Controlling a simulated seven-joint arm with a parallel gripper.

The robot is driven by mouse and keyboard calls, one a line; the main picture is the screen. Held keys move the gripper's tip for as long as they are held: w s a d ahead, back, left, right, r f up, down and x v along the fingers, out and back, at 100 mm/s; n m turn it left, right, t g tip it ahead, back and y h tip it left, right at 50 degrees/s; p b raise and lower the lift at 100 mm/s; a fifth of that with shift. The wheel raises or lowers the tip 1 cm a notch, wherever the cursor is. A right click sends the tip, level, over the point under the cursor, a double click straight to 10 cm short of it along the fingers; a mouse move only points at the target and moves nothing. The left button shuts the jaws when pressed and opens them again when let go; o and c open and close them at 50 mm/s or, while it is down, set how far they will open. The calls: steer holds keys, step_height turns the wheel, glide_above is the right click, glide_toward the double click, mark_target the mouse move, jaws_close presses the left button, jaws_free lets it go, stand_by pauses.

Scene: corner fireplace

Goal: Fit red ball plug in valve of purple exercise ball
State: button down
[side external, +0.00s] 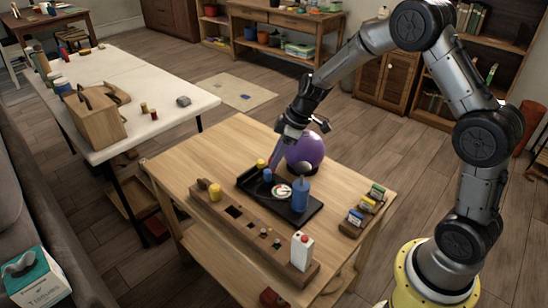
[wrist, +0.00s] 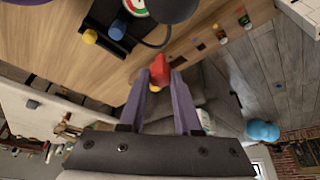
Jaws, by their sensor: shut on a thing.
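The purple exercise ball (side external: 306,146) sits at the back of the wooden table, behind the black tray. Only a sliver of purple shows at the top left corner of the wrist view; its valve is not visible. My gripper (wrist: 160,75) is shut on the red ball plug (wrist: 161,67), which sits between the fingertips, with a bit of yellow showing just below it. In the side view my gripper (side external: 274,163) is just left of the ball, above the tray's back left part. The plug cannot be made out there.
The black tray (side external: 313,212) holds a yellow cap (side external: 261,163), a blue cap (side external: 267,175), a dial gauge (side external: 281,191) and a blue cylinder (side external: 300,195). A wooden block with holes (side external: 250,232) lies along the front. The table's left part is clear.

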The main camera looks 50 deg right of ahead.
steer(key=w+d+r, duration=0.2)
steer(key=w+d, duration=0.1)
steer(key=d, duration=0.8)
steer(key=w+d+r, duration=0.3)
steer(key=d, duration=0.9)
steer(key=shift+r, duration=0.35)
steer(key=shift+a+f, duration=0.1)
steer(key=shift+f, duration=3.15)
steer(key=shift+f, duration=1.5)
steer(key=c, duration=0.5)
jaws_free()
